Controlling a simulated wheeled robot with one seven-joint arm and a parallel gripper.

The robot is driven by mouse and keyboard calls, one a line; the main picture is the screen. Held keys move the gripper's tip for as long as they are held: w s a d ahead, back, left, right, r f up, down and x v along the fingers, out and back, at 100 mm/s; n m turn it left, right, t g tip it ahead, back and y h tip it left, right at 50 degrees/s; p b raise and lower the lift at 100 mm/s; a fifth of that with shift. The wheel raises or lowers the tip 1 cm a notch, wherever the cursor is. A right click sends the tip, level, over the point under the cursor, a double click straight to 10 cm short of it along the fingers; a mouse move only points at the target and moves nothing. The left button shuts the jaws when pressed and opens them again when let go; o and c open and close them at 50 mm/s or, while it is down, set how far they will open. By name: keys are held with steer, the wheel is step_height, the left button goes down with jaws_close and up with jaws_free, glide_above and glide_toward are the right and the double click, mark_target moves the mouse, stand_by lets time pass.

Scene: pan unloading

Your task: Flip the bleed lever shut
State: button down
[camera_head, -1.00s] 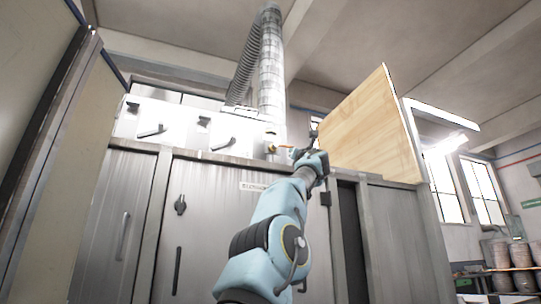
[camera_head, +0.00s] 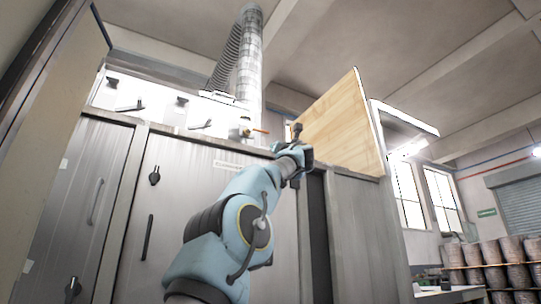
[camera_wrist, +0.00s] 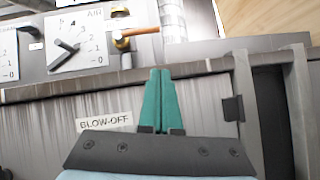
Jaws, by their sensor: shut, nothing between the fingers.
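The bleed lever (camera_wrist: 141,32) is an orange handle on a brass valve (camera_wrist: 120,40), at the upper middle of the wrist view. It points right from the valve, nearly level. In the head view the lever (camera_head: 260,131) shows small above the cabinet's top edge. My gripper (camera_wrist: 160,72) has green fingers pressed together, with nothing between them. Its tips are below and right of the lever in the wrist view, apart from it. In the head view my gripper (camera_head: 297,130) is right of the lever.
White dial plates with dark handles (camera_wrist: 68,46) stand left of the valve. A metal ledge (camera_wrist: 100,85) runs under them, above a "BLOW-OFF" label (camera_wrist: 104,123). A silver duct (camera_head: 249,60) rises behind the valve. A wooden panel (camera_head: 340,122) stands right of my gripper.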

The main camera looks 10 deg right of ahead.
steer(key=shift+b+v, duration=0.6)
steer(key=shift+v, duration=0.85)
steer(key=shift+d, duration=0.15)
